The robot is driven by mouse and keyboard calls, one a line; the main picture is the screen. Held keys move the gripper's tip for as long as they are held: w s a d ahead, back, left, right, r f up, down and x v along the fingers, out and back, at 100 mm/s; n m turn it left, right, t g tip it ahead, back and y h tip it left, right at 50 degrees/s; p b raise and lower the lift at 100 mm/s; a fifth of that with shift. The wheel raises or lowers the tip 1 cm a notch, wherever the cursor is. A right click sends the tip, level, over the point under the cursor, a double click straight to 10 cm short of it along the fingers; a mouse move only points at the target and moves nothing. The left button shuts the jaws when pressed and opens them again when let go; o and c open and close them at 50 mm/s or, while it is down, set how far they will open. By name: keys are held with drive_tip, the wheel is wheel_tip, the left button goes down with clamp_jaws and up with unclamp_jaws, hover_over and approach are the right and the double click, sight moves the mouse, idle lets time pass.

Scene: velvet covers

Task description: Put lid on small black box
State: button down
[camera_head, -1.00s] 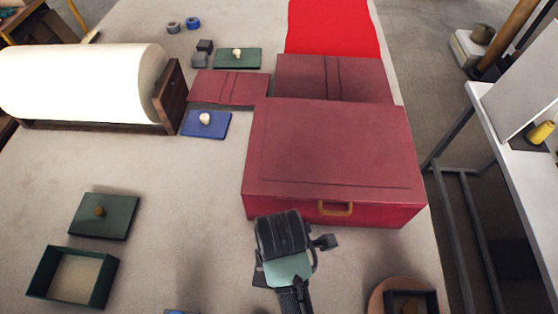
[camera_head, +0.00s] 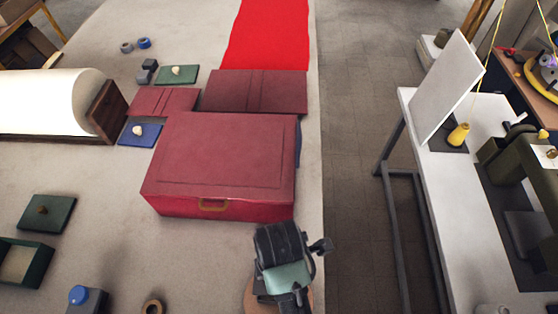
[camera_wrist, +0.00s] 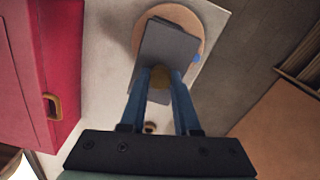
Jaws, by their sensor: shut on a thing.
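In the wrist view, my gripper (camera_wrist: 160,80) is shut on the brass-coloured knob (camera_wrist: 160,76) of a dark grey lid (camera_wrist: 172,42). The lid is over or near a round tan board (camera_wrist: 200,20); I cannot tell the height between them. In the head view, my gripper (camera_head: 287,275) is in front of the red chest, and the board (camera_head: 249,294) shows partly around it. The small black box is hidden behind my gripper and the lid, so I cannot tell whether the lid touches it.
A large red chest (camera_head: 220,150) stands left of my gripper, with its brass handle facing near. A green open box (camera_head: 22,262) and its green lid (camera_head: 47,213) lie at left. A white table (camera_head: 440,190) stands right across the floor.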

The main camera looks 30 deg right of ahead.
drive_tip(key=shift+s+d, duration=0.25)
drive_tip(key=f, duration=0.4)
drive_tip(key=shift+w+a, duration=0.4)
drive_tip(key=shift+s+d+f, duration=0.15)
drive_tip(key=shift+f, duration=0.85)
drive_tip(key=shift+f+b, duration=1.65)
drive_tip(key=shift+f, duration=0.8)
idle(0.9)
drive_tip(key=c, duration=0.6)
unclamp_jaws()
drive_tip(key=shift+o, duration=0.2)
